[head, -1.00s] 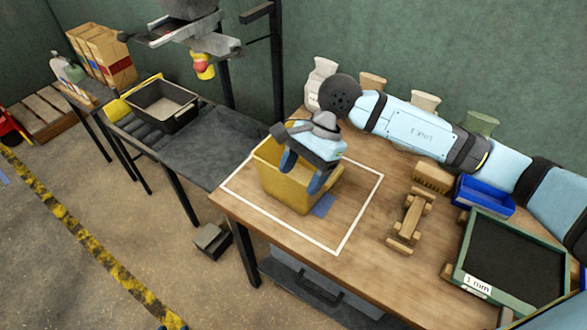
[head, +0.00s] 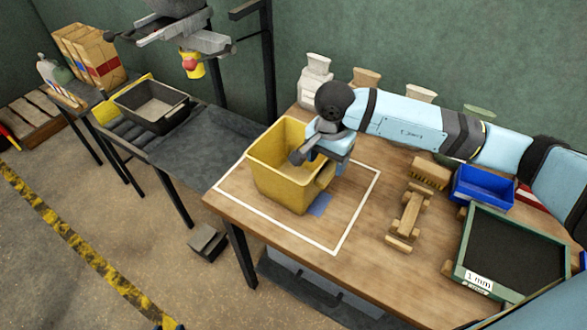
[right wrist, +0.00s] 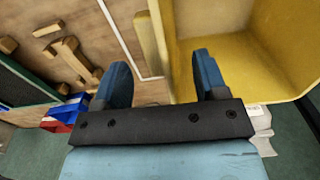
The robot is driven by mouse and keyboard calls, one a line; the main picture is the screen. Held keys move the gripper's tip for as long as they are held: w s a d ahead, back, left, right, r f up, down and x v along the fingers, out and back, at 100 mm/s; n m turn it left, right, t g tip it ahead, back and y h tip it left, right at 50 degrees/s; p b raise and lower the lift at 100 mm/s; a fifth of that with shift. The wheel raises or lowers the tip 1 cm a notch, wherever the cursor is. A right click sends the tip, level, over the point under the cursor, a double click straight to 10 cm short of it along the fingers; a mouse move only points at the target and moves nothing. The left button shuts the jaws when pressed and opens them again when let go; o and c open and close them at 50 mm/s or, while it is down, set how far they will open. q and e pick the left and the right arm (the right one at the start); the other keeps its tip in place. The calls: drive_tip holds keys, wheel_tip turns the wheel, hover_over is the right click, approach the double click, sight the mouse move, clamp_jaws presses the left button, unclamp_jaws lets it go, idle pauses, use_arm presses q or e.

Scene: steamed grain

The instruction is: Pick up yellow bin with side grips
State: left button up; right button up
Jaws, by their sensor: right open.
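The yellow bin (head: 278,182) stands upright on the wooden table, inside a white outlined square. It is open at the top and looks empty. A side grip (head: 326,177) sticks out from its right wall. My right gripper (head: 322,158) is open at the bin's right rim, above that grip. In the right wrist view the bin (right wrist: 235,62) fills the upper right. The side grip (right wrist: 147,42) shows between the two blue fingers, beyond their tips. One finger overlaps the bin's inside, the other is outside it. I cannot tell whether they touch.
A wooden stand (head: 408,215), a brush-like block (head: 430,172), a blue bin (head: 483,188) and a green-framed sieve (head: 512,255) stand to the right. Several containers (head: 316,80) line the back wall. A black bin (head: 153,104) sits on the roller stand at left.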

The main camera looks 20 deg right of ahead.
sight(327, 171)
wheel_tip(327, 171, down, 5)
drive_tip(key=shift+s+d+r+p, duration=0.1)
drive_tip(key=shift+p, duration=0.3)
clamp_jaws()
